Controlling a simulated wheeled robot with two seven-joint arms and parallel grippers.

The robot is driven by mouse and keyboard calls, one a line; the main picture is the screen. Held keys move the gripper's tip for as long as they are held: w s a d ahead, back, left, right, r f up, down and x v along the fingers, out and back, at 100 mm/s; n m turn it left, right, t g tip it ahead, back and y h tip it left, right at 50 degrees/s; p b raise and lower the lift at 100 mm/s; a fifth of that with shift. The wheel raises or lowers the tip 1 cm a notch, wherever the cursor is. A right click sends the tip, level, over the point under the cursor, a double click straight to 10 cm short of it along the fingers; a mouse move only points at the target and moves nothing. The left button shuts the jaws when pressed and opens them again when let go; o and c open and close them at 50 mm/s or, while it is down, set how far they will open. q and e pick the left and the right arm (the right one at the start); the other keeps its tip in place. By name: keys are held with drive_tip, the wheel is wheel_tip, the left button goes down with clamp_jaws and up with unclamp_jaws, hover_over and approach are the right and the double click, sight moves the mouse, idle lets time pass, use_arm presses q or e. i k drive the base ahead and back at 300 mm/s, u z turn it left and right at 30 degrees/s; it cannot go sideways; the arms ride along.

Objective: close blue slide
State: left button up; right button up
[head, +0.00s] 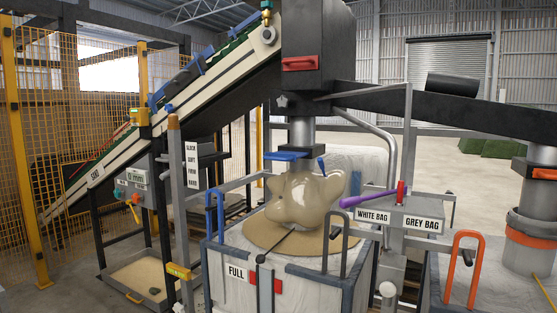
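The blue slide (286,156) is a flat blue plate at the lower end of the grey spout (302,132) under the dark hopper. It sticks out to the left of the spout. A smaller blue piece (321,164) shows at the spout's right side. Directly below is a lumpy beige mass (306,197), bulging over a round bed of beige grain (262,232) in the white bag with the FULL label (236,273). I cannot tell whether the spout passage is blocked. Neither of my grippers shows in the head view.
A control box (398,216) labelled WHITE BAG and GREY BAG, with a purple lever (367,198), stands right of the bag. Blue (221,212) and orange (463,262) looped handles rise nearby. An inclined conveyor (170,124) and yellow mesh fence (105,90) are at left.

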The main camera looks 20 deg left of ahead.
sight(281, 155)
drive_tip(key=u, duration=0.45)
drive_tip(key=i, duration=0.45)
drive_tip(key=u, duration=1)
drive_tip(key=i, duration=0.9)
drive_tip(key=z, duration=0.65)
drive_tip(key=i, duration=0.85)
drive_tip(key=z, duration=0.95)
